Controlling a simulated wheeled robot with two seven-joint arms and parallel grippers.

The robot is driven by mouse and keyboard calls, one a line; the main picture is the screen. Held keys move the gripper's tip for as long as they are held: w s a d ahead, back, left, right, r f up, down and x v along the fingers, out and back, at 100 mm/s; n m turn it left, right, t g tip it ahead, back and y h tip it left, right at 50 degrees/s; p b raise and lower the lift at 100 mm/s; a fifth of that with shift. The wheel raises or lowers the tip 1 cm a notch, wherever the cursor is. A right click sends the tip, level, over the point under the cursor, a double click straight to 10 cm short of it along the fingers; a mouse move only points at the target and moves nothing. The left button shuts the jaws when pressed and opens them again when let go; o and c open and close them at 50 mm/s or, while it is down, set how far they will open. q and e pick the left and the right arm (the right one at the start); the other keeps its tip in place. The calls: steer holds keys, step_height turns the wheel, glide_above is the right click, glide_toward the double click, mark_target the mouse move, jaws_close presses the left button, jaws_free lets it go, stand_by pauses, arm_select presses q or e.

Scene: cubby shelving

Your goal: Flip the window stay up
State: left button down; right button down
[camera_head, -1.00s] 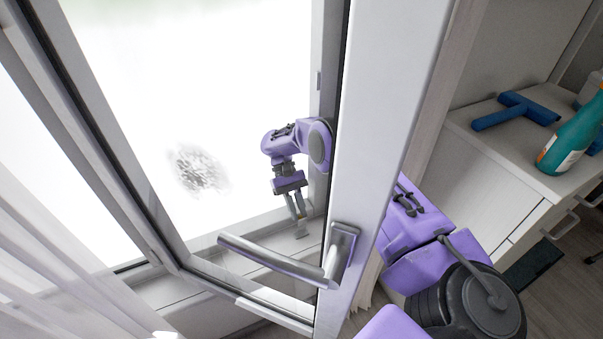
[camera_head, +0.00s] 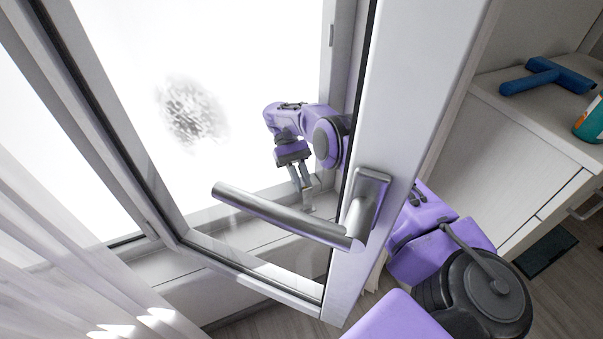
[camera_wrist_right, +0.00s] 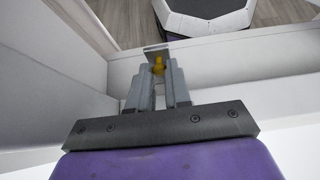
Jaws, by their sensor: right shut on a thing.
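My right gripper (camera_head: 302,186) shows through the glass of the open window sash, pointing down at the sill. In the right wrist view the gripper (camera_wrist_right: 158,82) is shut on a small piece with a yellow knob (camera_wrist_right: 158,66) and a grey metal plate (camera_wrist_right: 155,50), which I take to be the window stay. The fingers hide part of it, and its full length does not show. In the head view the stay (camera_head: 309,208) is a faint small shape at the fingertips, just above the sill. My left gripper is not in view.
The open sash (camera_head: 410,90) with its silver handle (camera_head: 285,215) stands between my head and the right gripper. A smudge (camera_head: 190,110) shows on the glass. At right, a blue squeegee (camera_head: 545,75) and a bottle (camera_head: 592,122) rest on a cabinet (camera_head: 500,165).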

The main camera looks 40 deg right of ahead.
steer(key=c, duration=1.1)
jaws_free()
steer(key=shift+r, duration=0.1)
steer(key=s+a+r+p, duration=0.2)
steer(key=s+r, duration=0.1)
steer(key=r, duration=0.1)
steer(key=s+a+r+p, duration=0.2)
steer(key=s+a+r, duration=0.1)
steer(key=s+r, duration=0.1)
steer(key=s+a+r+p, duration=0.2)
steer(key=s+a+r, duration=0.1)
steer(key=s+r, duration=0.1)
steer(key=shift+s+r, duration=0.25)
steer(key=shift+r, duration=0.15)
